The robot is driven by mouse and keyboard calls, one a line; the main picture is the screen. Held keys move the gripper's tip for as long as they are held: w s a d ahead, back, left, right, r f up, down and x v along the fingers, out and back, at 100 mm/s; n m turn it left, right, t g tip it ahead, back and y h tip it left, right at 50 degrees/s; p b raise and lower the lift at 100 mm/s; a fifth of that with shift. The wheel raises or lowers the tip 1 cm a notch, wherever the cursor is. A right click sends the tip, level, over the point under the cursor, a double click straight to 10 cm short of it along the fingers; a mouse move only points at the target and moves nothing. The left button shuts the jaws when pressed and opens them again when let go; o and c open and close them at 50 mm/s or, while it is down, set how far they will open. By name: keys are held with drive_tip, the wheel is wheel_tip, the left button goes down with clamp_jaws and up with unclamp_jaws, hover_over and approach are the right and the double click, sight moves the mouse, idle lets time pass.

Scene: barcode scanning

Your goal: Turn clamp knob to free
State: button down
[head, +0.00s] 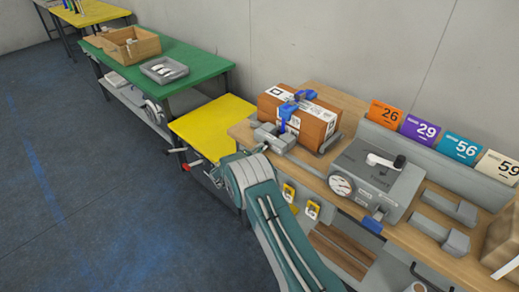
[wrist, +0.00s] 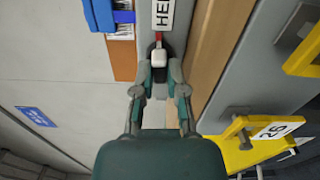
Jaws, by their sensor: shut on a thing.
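In the wrist view my gripper (wrist: 160,76) is shut on a small pale knob (wrist: 158,58), with one finger on each side. A red part shows just beyond the knob, against a grey strip (wrist: 204,32) with a label (wrist: 163,13) reading "HE", the rest cut off. In the head view my arm reaches to the left front end of the workbench, and I cannot make out the gripper or the knob there. A brown box (head: 316,128) sits on the bench with a blue clamp-like part (head: 287,112) over it.
A grey machine with a gauge (head: 341,186) stands on the wooden bench right of the box. Numbered cards (head: 421,129) line the back. Yellow tags (head: 289,192) hang at the bench front. A yellow table (head: 213,125) and a green table (head: 193,68) stand left. Floor at left is clear.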

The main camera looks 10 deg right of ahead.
drive_tip(key=shift+f+n, duration=0.2)
drive_tip(key=shift+n, duration=8.1)
drive_tip(key=c, duration=1)
unclamp_jaws()
drive_tip(key=shift+o, duration=0.2)
drive_tip(key=shift+a+r, duration=0.1)
